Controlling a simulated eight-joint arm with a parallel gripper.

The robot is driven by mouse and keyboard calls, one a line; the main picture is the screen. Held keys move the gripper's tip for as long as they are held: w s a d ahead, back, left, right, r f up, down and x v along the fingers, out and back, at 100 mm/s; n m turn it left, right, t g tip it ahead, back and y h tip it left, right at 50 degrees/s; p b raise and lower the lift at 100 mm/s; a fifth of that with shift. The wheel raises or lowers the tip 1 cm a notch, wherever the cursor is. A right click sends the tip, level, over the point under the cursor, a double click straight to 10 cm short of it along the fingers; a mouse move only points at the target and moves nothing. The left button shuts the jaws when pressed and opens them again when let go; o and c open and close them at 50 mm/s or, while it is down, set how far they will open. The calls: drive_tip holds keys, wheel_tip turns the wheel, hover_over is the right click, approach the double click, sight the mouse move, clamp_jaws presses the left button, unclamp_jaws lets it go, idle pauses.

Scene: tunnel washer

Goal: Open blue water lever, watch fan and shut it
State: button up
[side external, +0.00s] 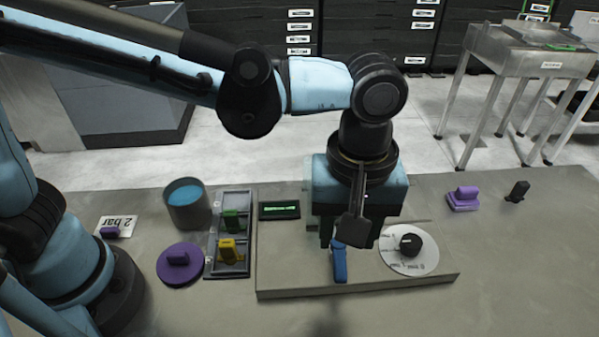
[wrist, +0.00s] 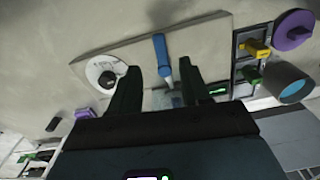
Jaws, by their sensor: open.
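The blue water lever (side external: 340,262) is on the raised grey panel, its handle pointing toward the front edge in the side view. In the wrist view the blue lever (wrist: 160,47) appears between and beyond the two fingertips. My gripper (side external: 350,236) is open above the panel, just behind the lever's handle in the side view. Its fingers (wrist: 160,68) stand apart on either side of the lever's line, with no clear contact. No fan can be made out; my gripper hides part of the panel, and a small pale shape between the fingers is unclear.
A black knob on a white dial (side external: 422,262) sits right of the lever. A small green-lit display (side external: 279,210) is left. Further left are a tray with green and yellow blocks (side external: 229,264), a purple disc (side external: 180,275) and a blue-filled cup (side external: 187,215). Purple and black pieces lie right.

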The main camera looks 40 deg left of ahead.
sight(341, 269)
wheel_tip(341, 269, down, 8)
drive_tip(key=shift+r, duration=0.25)
clamp_jaws()
idle(0.4)
